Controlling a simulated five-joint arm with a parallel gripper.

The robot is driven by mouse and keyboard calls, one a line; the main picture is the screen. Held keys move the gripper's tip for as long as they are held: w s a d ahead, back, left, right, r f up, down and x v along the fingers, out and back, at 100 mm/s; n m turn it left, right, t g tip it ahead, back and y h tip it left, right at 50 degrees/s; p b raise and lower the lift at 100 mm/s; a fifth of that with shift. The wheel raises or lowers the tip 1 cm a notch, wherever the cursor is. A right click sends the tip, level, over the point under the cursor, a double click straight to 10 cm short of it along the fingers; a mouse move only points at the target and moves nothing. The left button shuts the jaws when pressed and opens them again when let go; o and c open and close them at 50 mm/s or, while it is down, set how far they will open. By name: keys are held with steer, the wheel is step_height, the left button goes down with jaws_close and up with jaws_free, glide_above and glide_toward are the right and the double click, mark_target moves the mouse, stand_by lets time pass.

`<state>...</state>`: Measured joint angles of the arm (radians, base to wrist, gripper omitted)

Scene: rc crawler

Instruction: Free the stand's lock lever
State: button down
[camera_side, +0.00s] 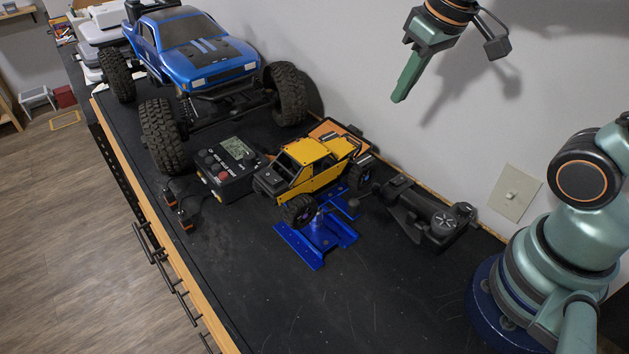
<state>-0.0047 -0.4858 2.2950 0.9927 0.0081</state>
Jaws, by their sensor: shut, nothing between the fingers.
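A blue metal stand (317,243) sits on the black bench top in the middle of the view. A small yellow crawler (318,165) with black wheels rests on top of it. The crawler covers much of the stand, and I cannot clearly make out the lock lever. My gripper (402,92) is high at the upper right, in front of the wall. Its green fingers are shut with nothing between them, pointing down and left. It is well above and apart from the crawler and stand.
A large blue truck (197,50) stands behind left. A black charger (232,166) with a screen sits left of the crawler. A black transmitter (428,212) lies to the right, near the wall. The bench (330,310) is clear in front of the stand.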

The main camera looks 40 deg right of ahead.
steer(key=w+f+g, duration=0.6)
steer(key=w+f, duration=0.4)
steer(key=shift+w+a+g, duration=0.3)
steer(key=shift+w+a, duration=0.1)
steer(key=shift+f, duration=0.15)
steer(key=x, duration=0.9)
steer(key=shift+s+f, duration=0.2)
steer(key=shift+f, duration=0.15)
steer(key=shift+s, duration=0.95)
steer(key=shift+s+a, duration=0.1)
steer(key=shift+s, duration=0.9)
